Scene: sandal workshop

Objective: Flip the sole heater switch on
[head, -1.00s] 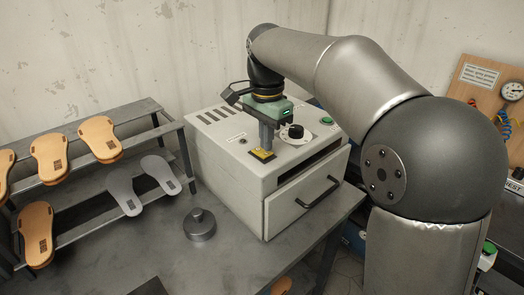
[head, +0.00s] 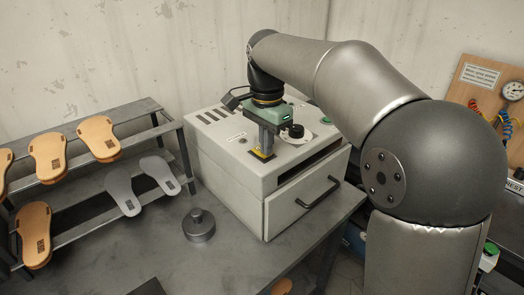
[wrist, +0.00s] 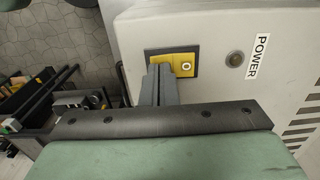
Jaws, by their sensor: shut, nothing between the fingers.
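The sole heater (head: 215,165) is a pale box on the bench with a drawer. Its switch, on a yellow plate (head: 259,155), is on the top; the plate also shows in the wrist view (wrist: 188,58), with an "O" mark visible. My gripper (head: 266,150) is shut and empty, pointing down at the plate. In the wrist view, its fingertips (wrist: 160,70) cover the left part of the plate and hide some of the switch. I cannot tell whether they touch it. The round lamp (wrist: 236,58) beside the POWER label (wrist: 258,50) looks dull and unlit.
A black dial (head: 296,131) and a green button (head: 326,120) sit close by on the heater's top. A rack (head: 120,118) with tan and grey soles stands left. A round metal weight (head: 199,225) lies on the bench in front of it. The front of the bench is mostly clear.

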